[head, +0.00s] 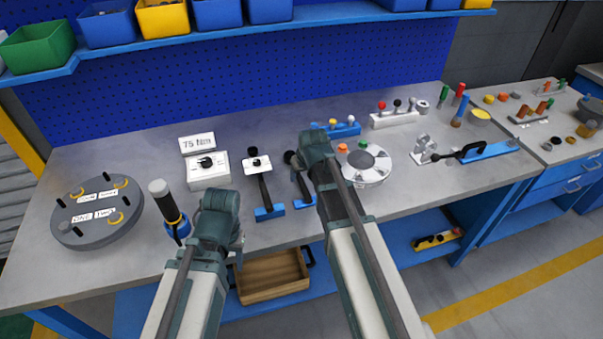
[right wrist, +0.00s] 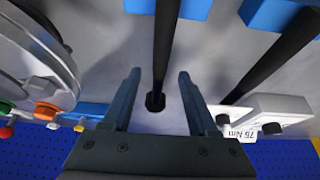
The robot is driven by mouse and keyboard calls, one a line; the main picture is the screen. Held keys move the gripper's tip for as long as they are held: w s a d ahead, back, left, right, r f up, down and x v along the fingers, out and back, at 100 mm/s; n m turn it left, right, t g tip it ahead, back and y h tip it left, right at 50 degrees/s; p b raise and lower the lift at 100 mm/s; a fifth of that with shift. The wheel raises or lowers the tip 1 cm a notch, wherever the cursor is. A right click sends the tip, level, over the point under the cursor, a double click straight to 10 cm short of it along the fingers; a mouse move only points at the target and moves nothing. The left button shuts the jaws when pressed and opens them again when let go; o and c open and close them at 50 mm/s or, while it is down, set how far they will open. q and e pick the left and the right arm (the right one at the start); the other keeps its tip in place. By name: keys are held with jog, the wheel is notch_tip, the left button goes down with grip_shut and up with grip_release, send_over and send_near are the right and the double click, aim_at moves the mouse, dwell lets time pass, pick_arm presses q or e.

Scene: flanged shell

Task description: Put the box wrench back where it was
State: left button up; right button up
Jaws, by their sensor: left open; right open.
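Two long black-handled tools lie on blue blocks on the bench, and I cannot tell for sure which is the box wrench. One black tool (head: 302,185) lies beside my right gripper (head: 318,150); in the right wrist view its black bar (right wrist: 166,45) runs between the fingers of the open right gripper (right wrist: 158,75). I cannot tell how far above the bar the fingers are. The other tool (head: 264,190) lies to the left, its bar (right wrist: 270,65) at right in the wrist view. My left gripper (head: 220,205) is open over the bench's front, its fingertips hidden.
A white 75 Nm box (head: 208,170) stands behind the tools. A grey disc (head: 95,215) lies at left beside an upright black-handled tool (head: 165,200). A round flanged part (head: 366,175) is right of my right gripper. A wooden tray (head: 270,278) sits below.

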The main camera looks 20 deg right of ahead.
jog(key=p+v, duration=0.8)
jog(key=v, duration=0.2)
pick_arm(q)
notch_tip(320, 180, up, 9)
pick_arm(e)
jog(key=s+a+f+n+g, duration=0.1)
jog(key=s+a+g, duration=0.1)
jog(key=s+a, duration=0.4)
jog(key=s+a+f+n+g+h, duration=0.1)
jog(key=s+a+n+g, duration=0.1)
jog(key=s+a, duration=0.5)
jog(key=s+g, duration=0.1)
jog(key=s, duration=0.5)
jog(key=shift+a, duration=0.15)
pick_arm(q)
jog(key=shift+d, duration=0.1)
